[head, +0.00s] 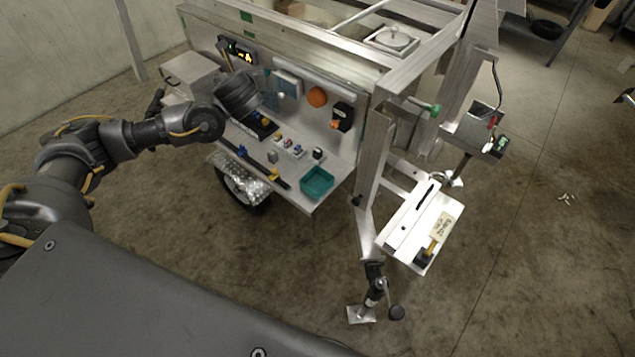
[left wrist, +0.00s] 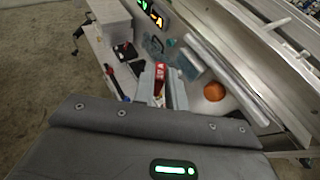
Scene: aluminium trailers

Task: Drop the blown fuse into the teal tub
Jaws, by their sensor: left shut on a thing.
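The teal tub (head: 317,182) sits at the right end of the trailer's fold-out metal shelf and looks empty. My left gripper (head: 265,130) is over the left part of the shelf, in front of the upright panel and well left of the tub. In the left wrist view, the left gripper (left wrist: 165,88) is shut on a small red piece (left wrist: 158,82), which appears to be the blown fuse. Its lower part is hidden by the fingers. My right gripper is in neither view.
An orange round knob (head: 317,96) and a black-and-orange switch (head: 341,117) stick out of the panel. A grey box (head: 188,74) stands at the left.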

